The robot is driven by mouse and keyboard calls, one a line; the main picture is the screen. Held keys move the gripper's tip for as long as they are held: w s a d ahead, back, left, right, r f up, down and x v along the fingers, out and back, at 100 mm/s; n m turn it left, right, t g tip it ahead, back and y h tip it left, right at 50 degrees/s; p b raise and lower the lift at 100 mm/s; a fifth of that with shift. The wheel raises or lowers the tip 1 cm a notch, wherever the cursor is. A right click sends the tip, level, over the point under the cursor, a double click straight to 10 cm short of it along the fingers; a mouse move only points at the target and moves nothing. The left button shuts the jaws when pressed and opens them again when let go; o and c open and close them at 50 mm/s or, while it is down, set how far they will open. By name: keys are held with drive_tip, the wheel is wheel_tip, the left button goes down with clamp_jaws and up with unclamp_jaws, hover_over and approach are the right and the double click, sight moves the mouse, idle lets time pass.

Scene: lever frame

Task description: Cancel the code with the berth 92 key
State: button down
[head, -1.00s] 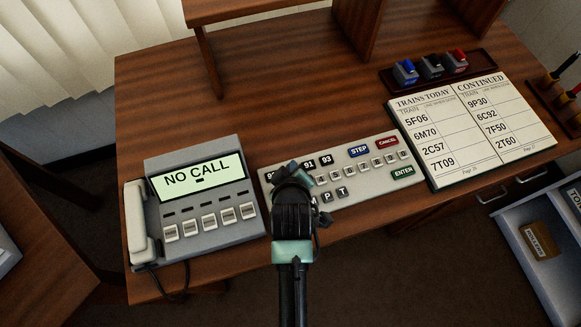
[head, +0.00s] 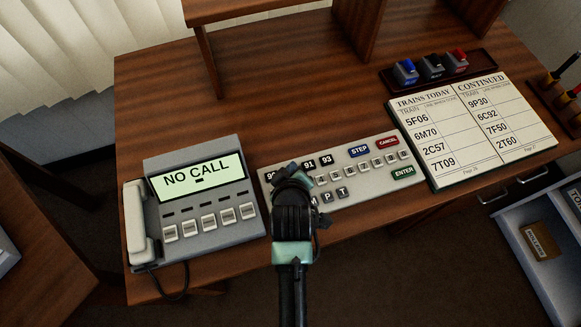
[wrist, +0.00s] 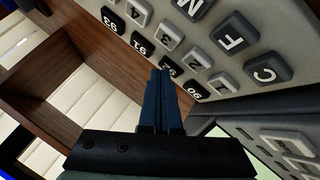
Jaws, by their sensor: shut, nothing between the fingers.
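A pale keypad (head: 350,178) lies on the desk. In the wrist view (wrist: 285,25) its lettering is upside down. Its dark berth keys form one row: 93 (wrist: 110,19), 91 (wrist: 141,42), a partly covered key (wrist: 174,64) and 90 (wrist: 196,90). The covered key's label is only partly readable, and it looks like 92. My gripper (wrist: 160,72) is shut and empty, its fingertips overlapping that key in the wrist view. I cannot tell whether they touch it. In the head view my wrist hides the fingertips and this key. The red CANCEL key (head: 387,142) is clear, at the keypad's upper right.
A grey phone unit (head: 200,190) reading NO CALL stands left of the keypad. A TRAINS TODAY book (head: 470,135) lies to the right. The blue STEP key (head: 359,151) and green ENTER key (head: 403,172) are uncovered. A stamp tray (head: 475,70) sits behind the book.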

drive_tip(key=shift+r+p, duration=0.8)
drive_tip(key=shift+p, duration=0.1)
wheel_tip(320, 180, up, 5)
drive_tip(key=p, duration=0.5)
drive_tip(key=shift+d, duration=0.1)
idle(2.4)
